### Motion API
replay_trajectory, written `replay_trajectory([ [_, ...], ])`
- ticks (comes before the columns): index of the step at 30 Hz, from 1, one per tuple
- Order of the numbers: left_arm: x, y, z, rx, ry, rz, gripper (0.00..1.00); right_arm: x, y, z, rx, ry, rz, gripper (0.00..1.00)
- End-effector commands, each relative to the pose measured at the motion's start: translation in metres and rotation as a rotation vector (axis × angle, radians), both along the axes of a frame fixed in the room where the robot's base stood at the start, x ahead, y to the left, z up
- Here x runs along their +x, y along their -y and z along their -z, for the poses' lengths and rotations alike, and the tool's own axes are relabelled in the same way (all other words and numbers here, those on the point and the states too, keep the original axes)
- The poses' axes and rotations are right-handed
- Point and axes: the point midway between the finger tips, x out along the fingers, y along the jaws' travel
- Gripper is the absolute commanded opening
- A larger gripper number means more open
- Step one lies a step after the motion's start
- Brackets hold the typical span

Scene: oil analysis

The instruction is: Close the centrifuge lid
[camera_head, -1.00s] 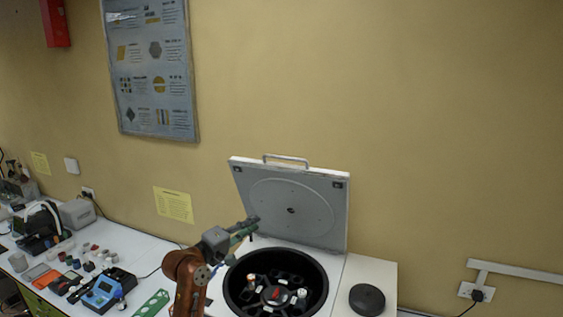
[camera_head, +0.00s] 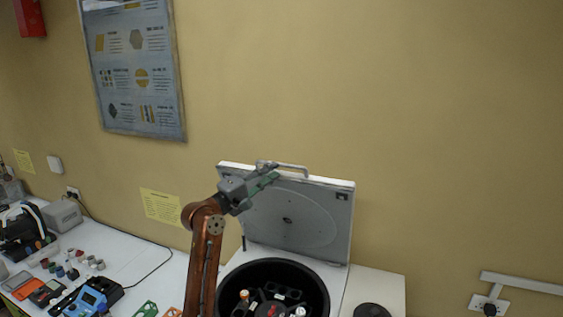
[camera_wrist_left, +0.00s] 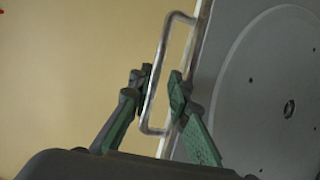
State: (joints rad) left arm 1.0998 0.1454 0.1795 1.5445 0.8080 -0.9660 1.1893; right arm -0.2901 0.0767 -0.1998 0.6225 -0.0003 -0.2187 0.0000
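The centrifuge lid (camera_head: 300,222) stands open and upright behind the black bowl (camera_head: 257,272). Its metal handle (camera_head: 290,167) is on the top edge. In the head view my left gripper (camera_head: 272,174) is raised in front of the lid's upper left part, close to the handle. In the left wrist view the gripper (camera_wrist_left: 160,85) is open, with its green-padded fingers on either side of the handle bar (camera_wrist_left: 158,75). I cannot tell whether either finger touches the bar. The lid's grey inner face (camera_wrist_left: 262,90) fills the right side there. My right gripper is not in view.
The bowl holds a rotor with several small bottles (camera_head: 300,311). A black round cap (camera_head: 371,311) lies on the white top to the right. Several instruments, including a blue meter (camera_head: 92,298), crowd the bench at left. The wall is close behind the lid.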

Motion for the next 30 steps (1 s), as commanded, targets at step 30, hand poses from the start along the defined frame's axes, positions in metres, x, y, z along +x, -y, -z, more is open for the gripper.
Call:
replay_trajectory([
  [30,0.041,0.030,-0.009,0.002,0.001,-0.007,0.00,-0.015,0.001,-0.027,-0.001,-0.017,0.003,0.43],
])
